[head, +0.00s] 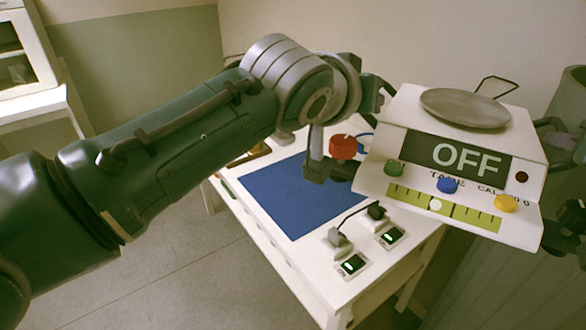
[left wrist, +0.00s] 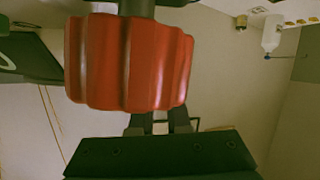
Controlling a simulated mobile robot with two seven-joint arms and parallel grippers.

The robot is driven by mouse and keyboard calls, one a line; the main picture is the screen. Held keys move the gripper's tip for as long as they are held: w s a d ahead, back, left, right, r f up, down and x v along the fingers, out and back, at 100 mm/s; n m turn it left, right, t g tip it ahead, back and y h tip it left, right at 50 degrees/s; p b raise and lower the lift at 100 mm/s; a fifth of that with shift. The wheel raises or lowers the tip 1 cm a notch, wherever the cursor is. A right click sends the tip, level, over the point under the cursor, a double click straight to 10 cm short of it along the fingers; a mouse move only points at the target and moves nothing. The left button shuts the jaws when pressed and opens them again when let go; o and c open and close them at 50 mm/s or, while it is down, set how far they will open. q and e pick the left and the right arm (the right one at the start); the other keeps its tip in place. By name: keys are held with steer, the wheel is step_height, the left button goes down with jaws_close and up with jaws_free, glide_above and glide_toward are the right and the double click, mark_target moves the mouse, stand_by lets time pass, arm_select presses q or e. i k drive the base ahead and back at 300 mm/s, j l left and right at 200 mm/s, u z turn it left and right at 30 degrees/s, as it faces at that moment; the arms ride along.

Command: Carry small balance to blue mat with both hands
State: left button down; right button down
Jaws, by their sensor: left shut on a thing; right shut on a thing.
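The small balance (head: 395,160) is a white box with a round grey pan (head: 465,108), a dark display reading OFF and coloured buttons. It is held up off the table, tilted, at the right of the head view. My left gripper (head: 345,172) is at its left side, shut, by a red knob (head: 343,147); the contact is partly hidden. The red ridged knob (left wrist: 128,63) fills the middle of the left wrist view. My right gripper (head: 566,215) is at the balance's right side, shut on it, partly cut off by the frame. The blue mat (head: 290,195) lies flat on the white table, left of the balance.
The white table (head: 315,275) carries two plugs and switches with green lights (head: 352,263) in front of the mat. A black cord (head: 352,216) runs up from a plug. A blue ringed item is partly hidden behind the red knob. The mat's visible surface is bare.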

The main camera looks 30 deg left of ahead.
mark_target(303, 187)
steer(key=i+j+u, duration=0.35)
steer(key=i+u, duration=0.3)
steer(key=i, duration=0.25)
